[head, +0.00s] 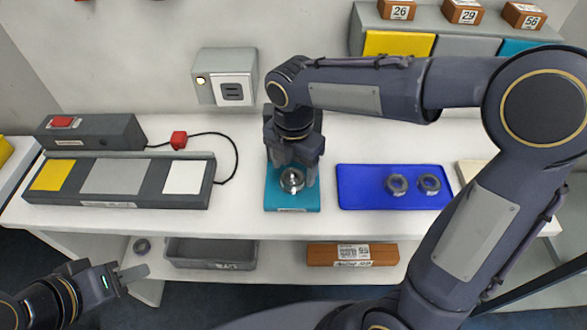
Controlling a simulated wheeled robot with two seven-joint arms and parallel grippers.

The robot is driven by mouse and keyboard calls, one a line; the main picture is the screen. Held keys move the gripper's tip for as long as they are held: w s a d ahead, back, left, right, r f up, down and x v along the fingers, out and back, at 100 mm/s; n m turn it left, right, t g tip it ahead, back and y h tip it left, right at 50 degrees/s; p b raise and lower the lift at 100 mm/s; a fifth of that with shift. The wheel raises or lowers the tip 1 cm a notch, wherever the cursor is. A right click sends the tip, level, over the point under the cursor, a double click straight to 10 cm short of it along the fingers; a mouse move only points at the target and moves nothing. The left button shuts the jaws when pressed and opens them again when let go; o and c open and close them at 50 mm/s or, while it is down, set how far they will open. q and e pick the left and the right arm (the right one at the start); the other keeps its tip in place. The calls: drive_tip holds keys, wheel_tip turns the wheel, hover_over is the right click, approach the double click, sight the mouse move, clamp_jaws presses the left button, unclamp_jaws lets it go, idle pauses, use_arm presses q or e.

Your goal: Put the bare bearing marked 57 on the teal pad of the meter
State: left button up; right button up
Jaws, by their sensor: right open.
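A teal pad (273,203) lies near the table's front edge, with dark upright parts behind it partly hidden by my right arm. A shiny round metal bearing (292,181) sits on this pad. My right gripper (293,174) points down over the pad, open, with its fingers on either side of the bearing. Two other bearings, one (397,184) and another (429,184), lie on a blue tray (360,195) to the right. Markings on the bearings are too small to read. My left gripper (130,273) is low at the left, in front of the table; its opening is unclear.
A dark block (120,203) with yellow, grey and white pads stands at left. Numbered blocks (463,12) stand at the back right.

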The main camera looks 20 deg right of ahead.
sight(293, 176)
wheel_tip(293, 176, up, 10)
drive_tip(key=r, duration=0.1)
drive_tip(key=s+d+f+m+t+y, duration=0.2)
drive_tip(key=s+d+f+m, duration=0.2)
drive_tip(key=s+m, duration=0.4)
drive_tip(key=s+d+f+m+t+y, duration=0.1)
drive_tip(key=s+d+f+m+t, duration=0.2)
drive_tip(key=m, duration=1.6)
drive_tip(key=s+d, duration=0.2)
drive_tip(key=s, duration=0.3)
drive_tip(key=shift+s+f+m+t+y+p, duration=0.3)
drive_tip(key=shift+f+m+y+p, duration=0.05)
drive_tip(key=shift+m+y+p, duration=0.05)
